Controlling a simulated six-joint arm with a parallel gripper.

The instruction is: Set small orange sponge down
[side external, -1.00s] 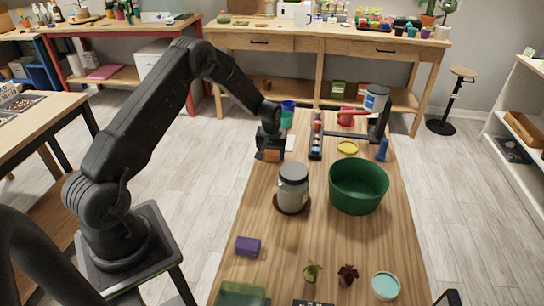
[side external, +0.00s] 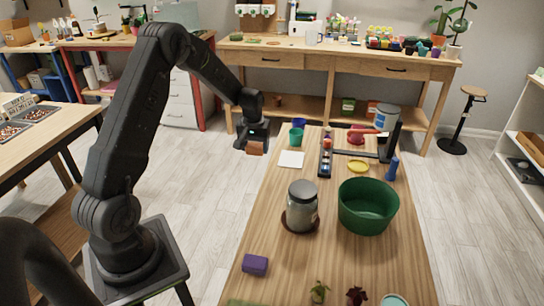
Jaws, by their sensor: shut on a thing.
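A small orange sponge (side external: 256,148) is in my gripper (side external: 255,146). My gripper is shut on it, pointing down, with the sponge at its lower end. In the picture they show just left of the far left edge of the wooden table (side external: 262,222), against the floor. They seem to be raised, but the exact height and whether they are over the table cannot be told. A flat white square (side external: 291,159) lies on the table to the right of the sponge. The finger tips are small and dark here.
A green cup (side external: 296,136) stands behind the white square. A rack of small bottles (side external: 325,157) is to its right. A lidded jar (side external: 302,206), a green tub (side external: 367,207) and a purple block (side external: 255,264) stand nearer. The table's left middle is clear.

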